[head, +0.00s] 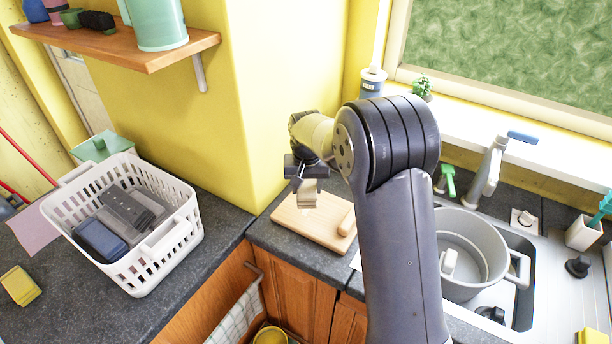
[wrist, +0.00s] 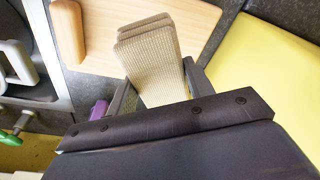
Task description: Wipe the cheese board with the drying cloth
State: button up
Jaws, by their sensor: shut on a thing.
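The cheese board (head: 322,232) is a pale wooden slab on the dark counter, in the corner by the yellow wall. It also shows in the wrist view (wrist: 104,38). A wooden block or handle (head: 347,221) lies along its right side. My gripper (head: 306,181) is shut on a folded beige ribbed cloth, the drying cloth (head: 307,196). In the wrist view the cloth (wrist: 150,55) sticks out from between the fingers and overlaps the board. Whether the cloth touches the board or hangs just above it, I cannot tell.
A white basket (head: 165,243) with dark items stands on the left counter. A grey pot (head: 462,250) sits at the sink on the right, near the tap (head: 488,170). The yellow wall (head: 270,100) rises close behind the board. A checked towel (head: 237,315) hangs below the counter edge.

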aim_at(294, 226)
jog(key=shift+s, duration=0.1)
jog(key=shift+f+b, duration=0.35)
jog(key=shift+b, duration=0.05)
jog(key=shift+f+b, duration=1.5)
jog(key=shift+f, duration=0.7)
jog(key=shift+s+a+b, duration=0.3)
jog(key=shift+s+a, duration=0.35)
jog(key=shift+s, duration=0.3)
jog(key=shift+s+a+b, duration=0.3)
jog(key=shift+s+a, duration=0.3)
jog(key=shift+s, duration=0.3)
jog(key=shift+s+a+b, duration=0.3)
jog(key=shift+s+a, duration=0.35)
jog(key=shift+s, duration=0.3)
jog(key=shift+f+b, duration=0.65)
jog(key=shift+f, duration=0.3)
